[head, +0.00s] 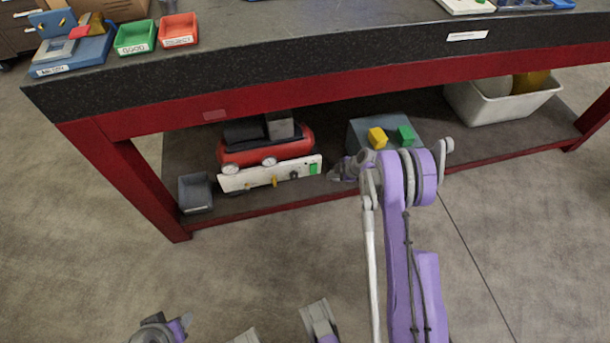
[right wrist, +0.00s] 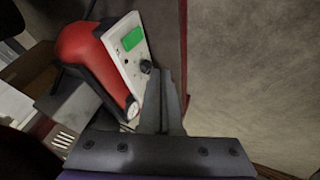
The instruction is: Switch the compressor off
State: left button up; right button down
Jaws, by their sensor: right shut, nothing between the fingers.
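The compressor (head: 265,150) stands on the shelf under the table, with a red tank and dark parts on top. Its white front panel (head: 240,180) carries small knobs and a green switch (head: 313,168) at its right end. My right gripper (head: 332,175) is shut and empty, just right of the green switch in the head view. In the right wrist view, the green switch (right wrist: 132,38) and a black knob (right wrist: 146,66) show beyond the closed fingers (right wrist: 161,78), apparently apart from them. Parts at the bottom left seem to be my left arm; its fingers cannot be made out.
Right of the compressor, a grey box (head: 362,128) bears a yellow and a green piece. A grey bin (head: 195,192) sits at the left and a white tub (head: 490,108) at the right. The red shelf edge (head: 270,205) runs in front; the tabletop overhangs.

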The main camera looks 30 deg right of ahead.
aim_at(314, 169)
jog(key=shift+n, duration=0.5)
jog(key=f, duration=0.2)
jog(key=w+f, duration=0.1)
jog(key=f, duration=0.1)
jog(key=shift+d+b, duration=0.3)
jog(key=shift+d, duration=0.05)
jog(key=w+a+f+b, duration=0.1)
jog(key=w+f+b, duration=0.3)
jog(key=w+f, duration=0.5)
jog(key=shift+a, duration=0.3)
jog(key=shift+s+r, duration=0.1)
